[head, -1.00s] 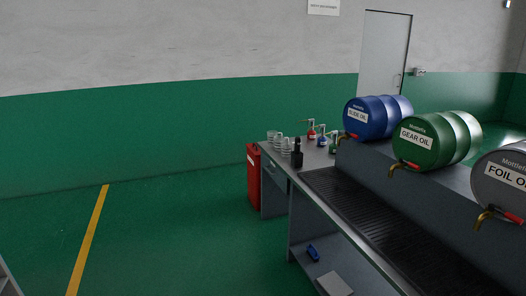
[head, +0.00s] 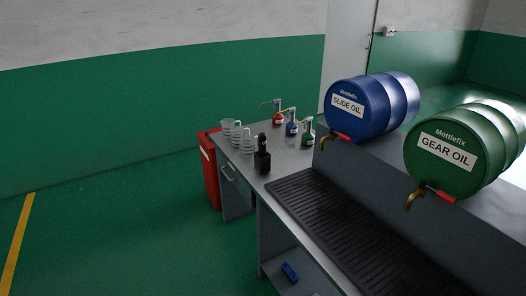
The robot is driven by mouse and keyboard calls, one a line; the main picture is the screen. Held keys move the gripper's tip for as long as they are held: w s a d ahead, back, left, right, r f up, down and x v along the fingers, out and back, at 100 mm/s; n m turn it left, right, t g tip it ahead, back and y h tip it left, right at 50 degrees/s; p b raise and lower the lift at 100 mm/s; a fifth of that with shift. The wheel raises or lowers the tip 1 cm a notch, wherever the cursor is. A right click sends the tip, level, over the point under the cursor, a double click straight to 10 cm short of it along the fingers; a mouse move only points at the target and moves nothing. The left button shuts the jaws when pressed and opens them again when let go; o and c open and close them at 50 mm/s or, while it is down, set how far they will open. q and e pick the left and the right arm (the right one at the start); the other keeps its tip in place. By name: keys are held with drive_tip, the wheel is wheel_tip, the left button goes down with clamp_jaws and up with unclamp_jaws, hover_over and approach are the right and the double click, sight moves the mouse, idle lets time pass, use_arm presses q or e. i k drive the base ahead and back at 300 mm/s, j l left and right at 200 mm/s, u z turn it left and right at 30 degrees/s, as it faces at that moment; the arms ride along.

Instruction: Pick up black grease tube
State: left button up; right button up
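A small black object (head: 262,156), which looks like the black grease tube, stands upright on the left part of the grey metal bench (head: 290,163) in the head view. It is too small to make out details. Neither of my grippers shows in the view.
Several clear measuring jugs (head: 236,134) stand left of the black object. Red, blue (head: 291,125) and green pump bottles stand behind it. Blue (head: 368,107) and green drums (head: 462,150) with taps lie above a black grate (head: 345,225). A red bin (head: 209,170) stands at the bench's left end; the left floor is clear.

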sight(262, 136)
drive_tip(key=z, duration=0.25)
drive_tip(key=i+j+z, duration=0.25)
drive_tip(key=z, duration=0.15)
drive_tip(key=i+j+z, duration=0.35)
drive_tip(key=i+j, duration=0.2)
drive_tip(key=j, duration=0.15)
drive_tip(key=i+j, duration=0.2)
drive_tip(key=j, duration=0.15)
drive_tip(key=i+j+z, duration=0.1)
drive_tip(key=j, duration=0.25)
drive_tip(key=i+j, duration=0.3)
drive_tip(key=i+j+z, duration=0.1)
drive_tip(key=j, duration=0.3)
drive_tip(key=i+j, duration=0.5)
drive_tip(key=j, duration=0.25)
drive_tip(key=z, duration=0.05)
